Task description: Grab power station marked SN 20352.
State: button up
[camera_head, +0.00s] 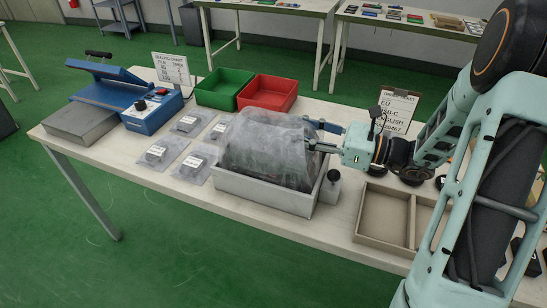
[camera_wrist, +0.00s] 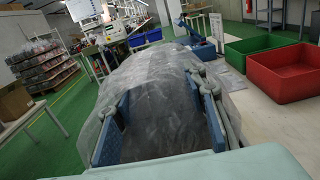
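A large dark item in a translucent bag (camera_head: 262,146) sits in a grey open box (camera_head: 262,192) on the table. It fills the middle of the wrist view (camera_wrist: 158,80). My gripper (camera_head: 312,134) is at its right upper side, with its fingers spread wide. In the wrist view, the blue finger pads (camera_wrist: 160,122) stand either side of part of the bag; firm contact cannot be told. Several small bagged dark items (camera_head: 156,153) with white labels lie left of the box. Their labels are too small to read, and I see no SN 20352.
A blue sealing machine (camera_head: 150,112) stands at the left. Green (camera_head: 222,86) and red (camera_head: 268,92) bins stand behind the grey box. A sign reading about 20467 (camera_head: 396,112) stands behind my arm. A divided tray (camera_head: 384,216) and a small dark-topped container (camera_head: 331,187) are at right.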

aim_at(279, 122)
jog(key=x, duration=0.4)
grip_shut()
dwell(0.4)
jog(key=shift+a+r, duration=0.1)
jog(key=shift+r, duration=0.2)
